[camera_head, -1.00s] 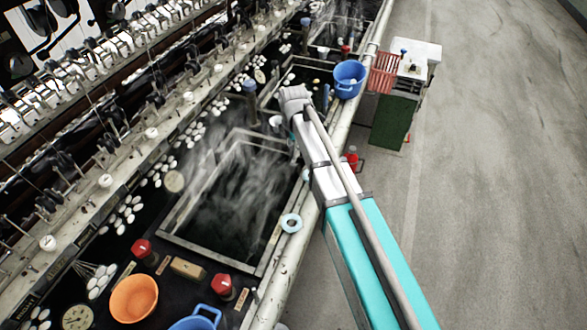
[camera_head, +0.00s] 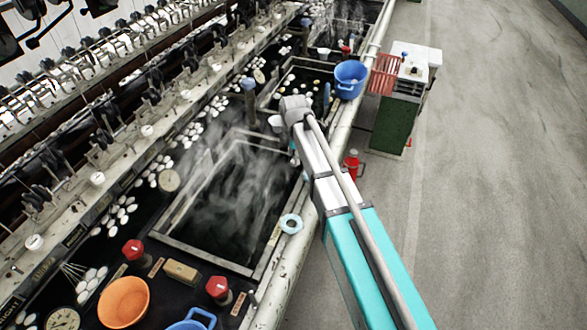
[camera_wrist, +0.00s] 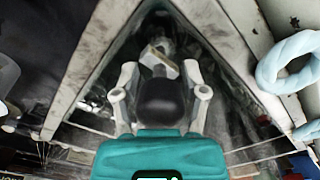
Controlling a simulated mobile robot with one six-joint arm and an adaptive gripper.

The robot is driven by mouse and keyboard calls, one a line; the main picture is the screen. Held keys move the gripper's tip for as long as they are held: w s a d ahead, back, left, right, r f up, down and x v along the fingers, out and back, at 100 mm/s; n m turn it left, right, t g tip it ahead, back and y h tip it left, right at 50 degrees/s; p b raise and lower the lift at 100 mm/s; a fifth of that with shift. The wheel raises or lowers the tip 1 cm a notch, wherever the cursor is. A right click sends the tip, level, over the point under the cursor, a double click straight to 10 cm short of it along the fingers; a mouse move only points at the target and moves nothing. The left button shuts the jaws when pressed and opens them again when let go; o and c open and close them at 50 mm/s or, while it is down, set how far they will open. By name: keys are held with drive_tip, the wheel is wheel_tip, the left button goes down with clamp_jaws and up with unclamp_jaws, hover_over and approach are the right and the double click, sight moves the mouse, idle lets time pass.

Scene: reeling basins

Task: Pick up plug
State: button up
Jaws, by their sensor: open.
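My gripper (camera_wrist: 160,78) is open in the wrist view, its two pale fingers spread to either side. A dark rounded shape (camera_wrist: 161,104) shows between the fingers. I cannot tell whether it is part of my gripper. A small pale block-like piece (camera_wrist: 160,62) shows just beyond it, near the line of the fingertips. It may be the plug, but I cannot tell for sure. In the head view my gripper (camera_head: 294,158) points down by the right rim of the steaming basin (camera_head: 205,256). My wrist hides much there, and I see no clear plug.
A pale blue ring (camera_head: 291,224) lies on the right rim and shows large in the wrist view (camera_wrist: 290,62). A blue bucket (camera_head: 350,80), red basket (camera_head: 383,76) and red bottle (camera_head: 352,163) stand nearby. An orange bowl (camera_head: 124,302) is at lower left. Open floor lies right.

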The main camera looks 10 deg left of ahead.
drive_tip(key=shift+c, duration=0.2)
drive_tip(key=c, duration=0.6)
drive_tip(key=shift+r, duration=0.15)
drive_tip(key=shift+c, duration=0.2)
wheel_tip(320, 180, up, 10)
drive_tip(key=p, duration=1)
idle(0.6)
wheel_tip(320, 180, up, 12)
drive_tip(key=p, duration=1.2)
drive_tip(key=shift+s+f, duration=0.1)
drive_tip(key=shift+f, duration=0.1)
